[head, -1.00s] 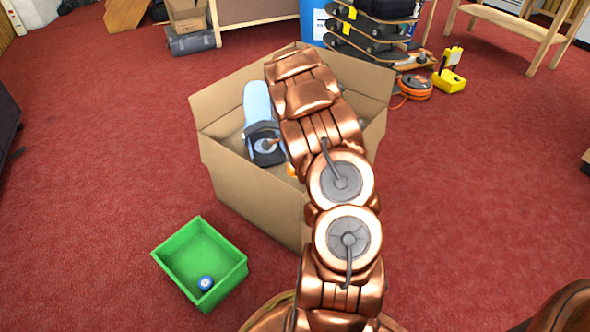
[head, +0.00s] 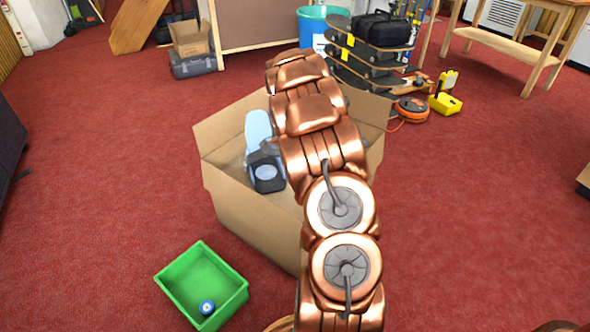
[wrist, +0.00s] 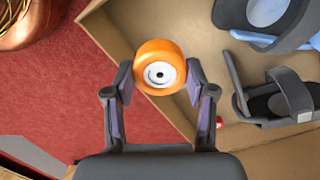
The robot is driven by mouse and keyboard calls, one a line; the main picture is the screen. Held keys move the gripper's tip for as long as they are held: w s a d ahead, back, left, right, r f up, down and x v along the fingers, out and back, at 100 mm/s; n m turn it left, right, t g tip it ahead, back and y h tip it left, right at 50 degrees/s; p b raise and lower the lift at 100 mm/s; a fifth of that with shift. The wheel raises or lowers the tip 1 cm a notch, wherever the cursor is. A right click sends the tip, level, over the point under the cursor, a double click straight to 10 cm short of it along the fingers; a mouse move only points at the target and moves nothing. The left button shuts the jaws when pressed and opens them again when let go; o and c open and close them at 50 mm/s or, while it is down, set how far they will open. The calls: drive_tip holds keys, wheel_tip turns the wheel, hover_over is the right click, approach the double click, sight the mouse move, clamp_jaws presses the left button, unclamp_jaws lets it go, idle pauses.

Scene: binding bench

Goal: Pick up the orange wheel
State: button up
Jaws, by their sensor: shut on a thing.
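The orange wheel (wrist: 159,67) has a white hub and shows in the wrist view between the two fingers of my gripper (wrist: 160,82). The gripper is shut on it, with a fingertip against each side. The wheel appears above the cardboard box (wrist: 119,37), near its wall; the exact height is hard to tell. In the head view my arm covers the gripper and the wheel, and part of the cardboard box (head: 262,226) behind it.
A light blue and dark object (head: 265,172) lies in the box. Dark strapped items (wrist: 280,100) and a small red thing (wrist: 219,121) show there too. A green bin (head: 178,277) with a small blue wheel (head: 207,307) stands at front left.

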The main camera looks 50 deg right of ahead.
wheel_tip(320, 180, up, 16)
drive_tip(key=p, duration=0.7)
idle(0.4)
